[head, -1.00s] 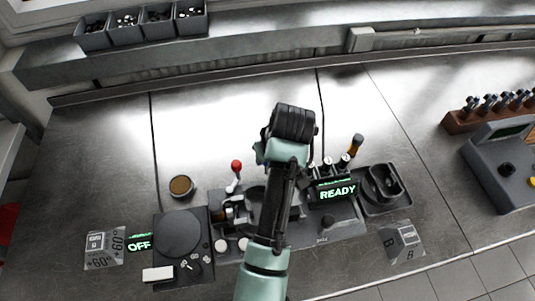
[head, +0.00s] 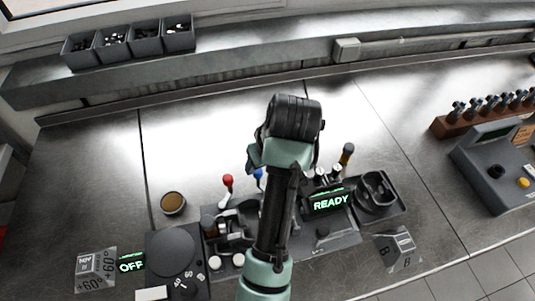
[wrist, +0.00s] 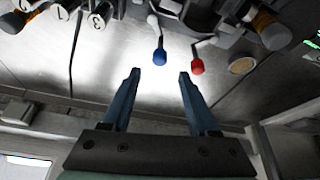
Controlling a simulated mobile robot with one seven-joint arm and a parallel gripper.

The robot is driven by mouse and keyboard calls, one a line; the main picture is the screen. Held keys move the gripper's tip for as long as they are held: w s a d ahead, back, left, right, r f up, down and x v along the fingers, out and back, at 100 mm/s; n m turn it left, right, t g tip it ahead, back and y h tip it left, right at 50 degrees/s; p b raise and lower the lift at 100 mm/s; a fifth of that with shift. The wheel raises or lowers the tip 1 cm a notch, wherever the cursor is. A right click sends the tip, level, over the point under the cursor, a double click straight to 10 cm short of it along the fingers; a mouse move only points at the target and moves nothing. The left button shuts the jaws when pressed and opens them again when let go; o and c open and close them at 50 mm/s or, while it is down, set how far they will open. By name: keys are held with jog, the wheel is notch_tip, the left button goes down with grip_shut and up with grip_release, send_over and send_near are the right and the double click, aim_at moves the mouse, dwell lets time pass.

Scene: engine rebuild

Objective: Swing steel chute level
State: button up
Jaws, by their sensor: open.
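My gripper (wrist: 160,75) is open and empty in the wrist view, its two dark blue fingers apart. A blue-knobbed lever (wrist: 159,56) shows just beyond the fingertips, near the gap between them. A red-knobbed lever (wrist: 197,66) lies just right of the right fingertip. In the head view the red knob (head: 227,181) and blue knob (head: 258,173) stand at the back of the bench machine (head: 340,240). My arm covers the machine's middle and hides my fingers there. I cannot clearly pick out the steel chute among the grey parts.
A READY display (head: 331,202) is lit green; an OFF display (head: 131,262) is at left. A round brown-topped cup (head: 173,203) stands left of the levers. A dark tray (head: 400,208) is at right. The bench behind the machine is clear up to the shelf.

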jog(key=p+v, duration=0.2)
jog(key=v, duration=0.4)
jog(key=shift+r+p, duration=0.2)
jog(key=shift+p, duration=0.2)
